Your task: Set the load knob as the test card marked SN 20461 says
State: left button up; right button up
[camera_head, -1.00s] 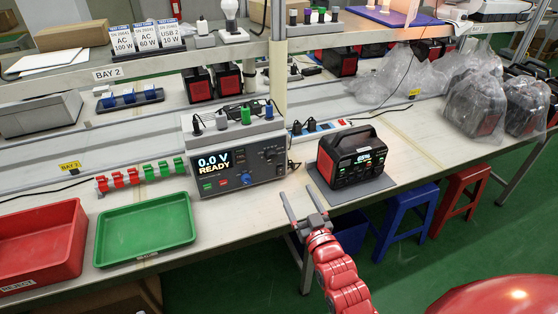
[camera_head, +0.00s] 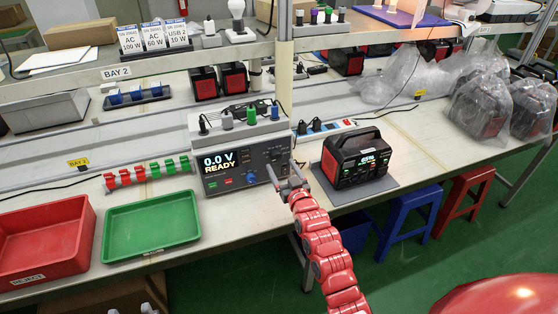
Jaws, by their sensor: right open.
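The tester (camera_head: 215,182) stands on the bench, its screen reading 0.0 V READY. A blue knob (camera_head: 250,178) sits low on its front panel; its setting is too small to read. My right gripper (camera_head: 281,170) is open and empty in front of the panel's right part, right of the blue knob, and partly hides that part. Three test cards stand on the upper shelf: AC 100 W (camera_head: 131,41), AC 60 W (camera_head: 154,38) and USB 2 10 W (camera_head: 176,34). Their serial numbers are too small to read surely. My left gripper is out of view.
A black and red power station (camera_head: 345,174) stands on a grey mat right of my right gripper, its screen lit. A green tray (camera_head: 150,248) and a red reject bin (camera_head: 45,272) lie at left. Red and green clips (camera_head: 147,172) line the bench behind the tray.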

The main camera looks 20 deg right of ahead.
aim_at(278, 159)
jog(key=shift+w, duration=1.65)
jog(key=shift+c, duration=0.2)
grip_shut()
